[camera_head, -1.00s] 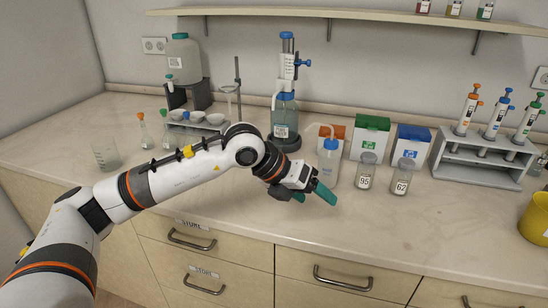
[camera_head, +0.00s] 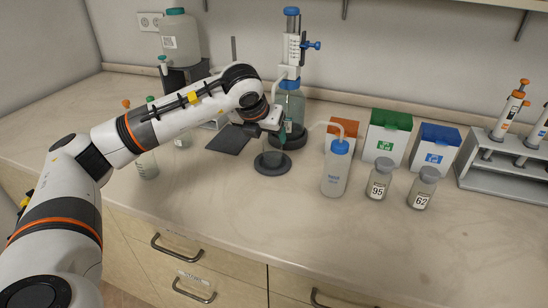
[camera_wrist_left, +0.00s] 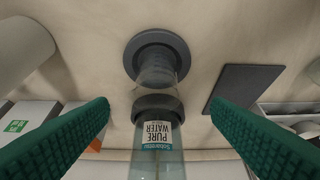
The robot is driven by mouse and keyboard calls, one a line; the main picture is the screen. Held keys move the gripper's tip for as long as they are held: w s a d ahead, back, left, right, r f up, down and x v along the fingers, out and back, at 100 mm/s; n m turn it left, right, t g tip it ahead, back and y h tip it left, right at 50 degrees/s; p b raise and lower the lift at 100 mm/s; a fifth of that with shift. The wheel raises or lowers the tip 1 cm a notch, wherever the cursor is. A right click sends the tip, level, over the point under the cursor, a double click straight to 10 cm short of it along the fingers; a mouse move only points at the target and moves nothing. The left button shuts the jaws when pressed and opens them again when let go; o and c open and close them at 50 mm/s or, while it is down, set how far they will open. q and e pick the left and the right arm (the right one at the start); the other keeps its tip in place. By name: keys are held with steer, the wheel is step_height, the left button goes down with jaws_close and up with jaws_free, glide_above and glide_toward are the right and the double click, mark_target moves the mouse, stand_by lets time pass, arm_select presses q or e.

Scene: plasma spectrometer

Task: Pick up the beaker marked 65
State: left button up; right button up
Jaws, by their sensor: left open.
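A clear glass vessel (camera_head: 272,157) stands on a dark round base (camera_head: 272,168) below my left gripper (camera_head: 277,138). It also shows in the left wrist view (camera_wrist_left: 157,66), beyond my fingers. I cannot read any number on it. My left gripper is open, with two green fingers (camera_wrist_left: 161,112) wide apart and nothing held between them. No label 65 is legible. Two jars marked 95 (camera_head: 379,184) and 62 (camera_head: 422,190) stand to the right, clear of the gripper. My right gripper is out of view.
A dispenser bottle labelled pure water (camera_head: 289,105) stands just behind the gripper. A dark flat plate (camera_head: 228,139) lies to its left. A wash bottle (camera_head: 337,170) stands to its right, with boxes (camera_head: 385,140) behind. The front counter is clear.

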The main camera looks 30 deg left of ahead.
mark_target(273, 153)
arm_select(q)
steer(key=x, duration=0.4)
steer(key=shift+b, duration=0.4)
steer(key=x, duration=0.1)
steer(key=b+x, duration=0.1)
steer(key=x, duration=0.1)
steer(key=shift+d+f, duration=0.2)
steer(key=shift+f, duration=0.15)
steer(key=shift+w+a+f, duration=0.1)
steer(key=shift+w+f, duration=0.25)
steer(key=shift+f, duration=0.05)
steer(key=shift+r, duration=0.1)
steer(key=shift+c, duration=1.1)
steer(key=c, duration=0.9)
steer(key=shift+c, duration=0.3)
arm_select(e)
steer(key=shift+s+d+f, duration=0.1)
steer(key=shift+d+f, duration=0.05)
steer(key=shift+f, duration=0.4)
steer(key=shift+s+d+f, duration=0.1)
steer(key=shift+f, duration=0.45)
